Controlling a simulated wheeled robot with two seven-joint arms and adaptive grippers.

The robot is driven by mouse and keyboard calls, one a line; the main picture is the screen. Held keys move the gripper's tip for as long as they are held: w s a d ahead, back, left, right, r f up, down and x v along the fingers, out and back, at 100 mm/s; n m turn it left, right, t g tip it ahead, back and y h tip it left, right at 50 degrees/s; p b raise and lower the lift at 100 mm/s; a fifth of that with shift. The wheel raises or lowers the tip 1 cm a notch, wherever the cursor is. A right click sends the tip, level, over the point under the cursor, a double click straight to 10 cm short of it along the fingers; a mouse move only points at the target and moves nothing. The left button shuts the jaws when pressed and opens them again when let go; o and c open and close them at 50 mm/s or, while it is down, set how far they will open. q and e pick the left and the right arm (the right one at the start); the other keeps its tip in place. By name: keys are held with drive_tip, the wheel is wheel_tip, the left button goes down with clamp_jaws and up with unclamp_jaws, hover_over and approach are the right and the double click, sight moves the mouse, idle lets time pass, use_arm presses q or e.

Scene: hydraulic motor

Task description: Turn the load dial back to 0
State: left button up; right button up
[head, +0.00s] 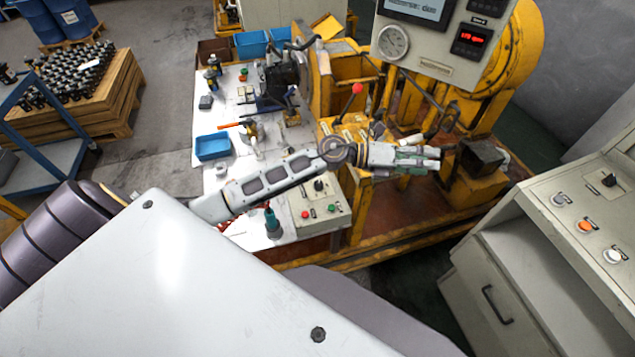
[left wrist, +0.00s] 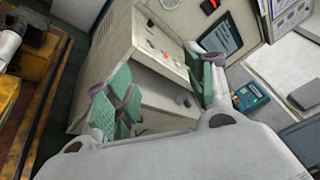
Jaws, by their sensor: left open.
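A black rotary knob (head: 609,180) stands on the sloped top of the grey console (head: 548,197) at the right of the head view. A second black knob (head: 319,185) is on a small control box (head: 322,207) with red and green buttons. Labels are too small to read, so I cannot tell which knob is the load dial or its setting. My left gripper (head: 436,158) is open and empty, above the yellow rig and left of the console. In the left wrist view its green-padded fingers (left wrist: 165,98) are spread, with the console (left wrist: 117,47) beyond. My right gripper is not in view.
The yellow rig (head: 350,258) has a red-knobbed lever (head: 357,89) and a panel (head: 428,62) with a gauge and red digits. A white bench (head: 226,183) holds a blue bin (head: 213,146) and tools. Dark floor lies between rig and console.

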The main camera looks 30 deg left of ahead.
use_arm(q)
wheel_tip(320, 180, down, 6)
drive_tip(key=a+m+g+y, duration=0.3)
drive_tip(key=m+g, duration=0.1)
drive_tip(key=m+g+y, duration=0.3)
drive_tip(key=g+y, duration=0.1)
drive_tip(key=y, duration=0.8)
hover_over(317, 183)
wheel_tip(317, 183, down, 7)
drive_tip(key=shift+w+a+r, duration=0.15)
drive_tip(key=shift+w+a, duration=0.05)
drive_tip(key=shift+a, duration=0.05)
drive_tip(key=shift+s+d+f+p, duration=0.15)
drive_tip(key=shift+f+p, duration=0.3)
drive_tip(key=shift+f, duration=3.05)
drive_tip(key=shift+s+d+f+p, duration=0.15)
drive_tip(key=shift+f+p, duration=0.25)
drive_tip(key=shift+f, duration=3.05)
drive_tip(key=shift+w, duration=0.1)
